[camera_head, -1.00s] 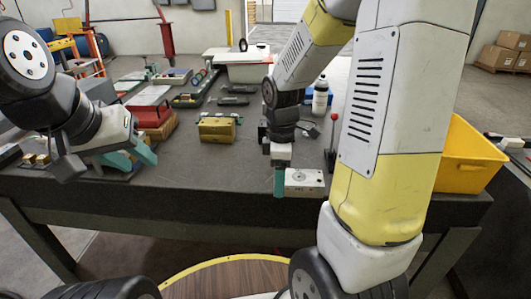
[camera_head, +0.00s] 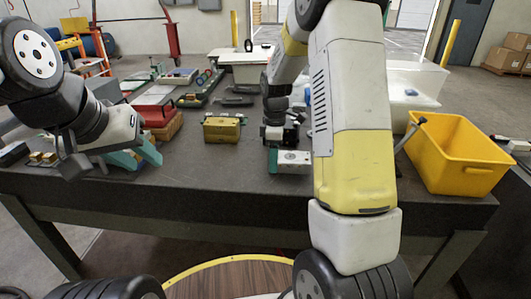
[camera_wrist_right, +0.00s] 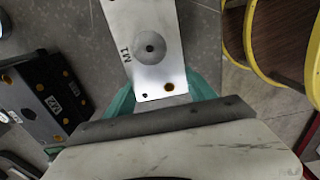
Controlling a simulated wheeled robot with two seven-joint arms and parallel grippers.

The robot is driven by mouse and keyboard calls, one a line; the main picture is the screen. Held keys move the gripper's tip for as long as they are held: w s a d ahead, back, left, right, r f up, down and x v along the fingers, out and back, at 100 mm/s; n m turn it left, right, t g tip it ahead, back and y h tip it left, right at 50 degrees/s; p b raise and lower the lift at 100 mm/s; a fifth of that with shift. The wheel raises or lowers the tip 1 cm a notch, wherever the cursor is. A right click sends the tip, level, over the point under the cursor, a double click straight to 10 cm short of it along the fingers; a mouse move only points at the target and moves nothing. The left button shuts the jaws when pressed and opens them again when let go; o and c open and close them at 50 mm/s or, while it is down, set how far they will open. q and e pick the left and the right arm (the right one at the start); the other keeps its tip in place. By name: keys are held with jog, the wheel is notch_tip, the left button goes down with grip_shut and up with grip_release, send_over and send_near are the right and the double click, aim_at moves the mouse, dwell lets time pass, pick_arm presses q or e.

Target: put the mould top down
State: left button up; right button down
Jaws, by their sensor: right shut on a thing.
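The mould top (camera_head: 294,158), a pale metal block, is held by my right gripper (camera_head: 274,160) near the table's front edge. In the right wrist view the mould top (camera_wrist_right: 148,50) shows its face marked M1, with a round recess and small holes. The teal fingers are shut on its near end and partly hidden. Whether it touches the table, I cannot tell. A gold-coloured mould block (camera_head: 222,128) sits on the table to its left. A dark block marked M2 (camera_wrist_right: 45,100) lies at left in the wrist view. My left gripper (camera_head: 142,157) is empty, its teal fingers apart.
A yellow bin (camera_head: 460,150) stands at the table's right end. A red block (camera_head: 153,115) and several trays and dark parts lie at the back left. The dark table (camera_head: 225,170) is bare in front of the gold block.

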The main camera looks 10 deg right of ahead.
jog(key=shift+f, duration=0.8)
jog(key=shift+f, duration=0.15)
jog(key=shift+c, duration=1.6)
grip_release()
